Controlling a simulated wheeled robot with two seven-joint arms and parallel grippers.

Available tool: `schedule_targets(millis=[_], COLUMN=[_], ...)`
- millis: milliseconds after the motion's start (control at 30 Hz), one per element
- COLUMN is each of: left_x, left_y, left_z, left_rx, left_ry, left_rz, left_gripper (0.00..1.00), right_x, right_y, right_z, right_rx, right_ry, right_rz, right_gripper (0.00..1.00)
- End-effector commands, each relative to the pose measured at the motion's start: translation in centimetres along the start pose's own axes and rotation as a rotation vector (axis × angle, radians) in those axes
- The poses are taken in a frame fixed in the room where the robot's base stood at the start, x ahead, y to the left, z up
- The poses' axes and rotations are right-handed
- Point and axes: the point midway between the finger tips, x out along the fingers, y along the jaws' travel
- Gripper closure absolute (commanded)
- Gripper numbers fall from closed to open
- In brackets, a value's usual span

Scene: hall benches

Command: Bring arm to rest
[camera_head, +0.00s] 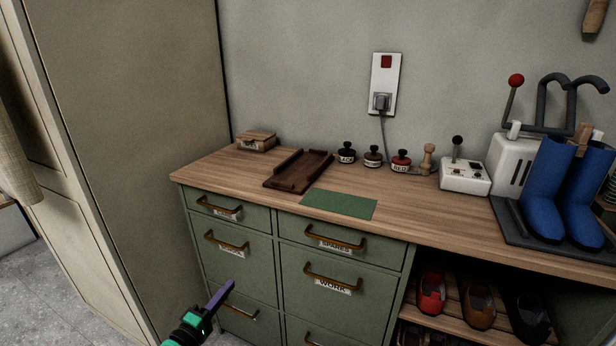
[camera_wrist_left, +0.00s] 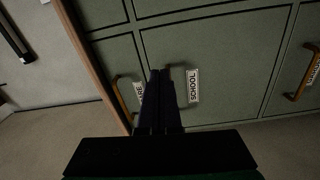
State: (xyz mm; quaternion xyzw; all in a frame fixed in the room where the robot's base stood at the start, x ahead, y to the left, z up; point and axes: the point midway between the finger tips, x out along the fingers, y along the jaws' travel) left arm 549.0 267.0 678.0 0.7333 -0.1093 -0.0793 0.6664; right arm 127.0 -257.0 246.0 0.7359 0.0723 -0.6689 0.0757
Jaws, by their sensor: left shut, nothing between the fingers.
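My left gripper (camera_head: 222,294) comes in at the bottom of the head view, in front of the lower left drawers of the green cabinet (camera_head: 266,262). Its fingers are shut with nothing between them. In the left wrist view the closed fingers (camera_wrist_left: 160,75) point at the drawer fronts, beside a label reading SCHOOL (camera_wrist_left: 193,86). I cannot tell whether they touch the cabinet. My right gripper does not show in either view.
The wooden bench top (camera_head: 240,172) bears a brown tray (camera_head: 298,170), a green mat (camera_head: 338,205), several small bottles, a white control box (camera_head: 465,178) and blue boots (camera_head: 546,190). Shoes stand on a shelf (camera_head: 455,312) below. A tall cabinet (camera_head: 140,130) is at left. The drawers look closed.

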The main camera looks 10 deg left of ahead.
Motion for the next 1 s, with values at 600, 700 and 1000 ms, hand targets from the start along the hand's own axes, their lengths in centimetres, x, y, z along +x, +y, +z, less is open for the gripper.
schedule_targets(millis=[600,700,1000], left_x=[-30.6,-35.3,-42.1], left_y=[-37.6,-39.3,-34.3], left_z=[10.1,12.7,15.8], left_rx=[1.009,1.066,1.135], left_ry=[-0.709,-0.887,-1.167], left_rz=[-1.059,-1.107,-1.137], left_gripper=[1.00,1.00,1.00], right_x=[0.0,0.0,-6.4], right_y=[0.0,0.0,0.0], right_z=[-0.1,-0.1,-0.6], right_rx=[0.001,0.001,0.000], right_ry=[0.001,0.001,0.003], right_rz=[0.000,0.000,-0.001], right_gripper=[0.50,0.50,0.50])
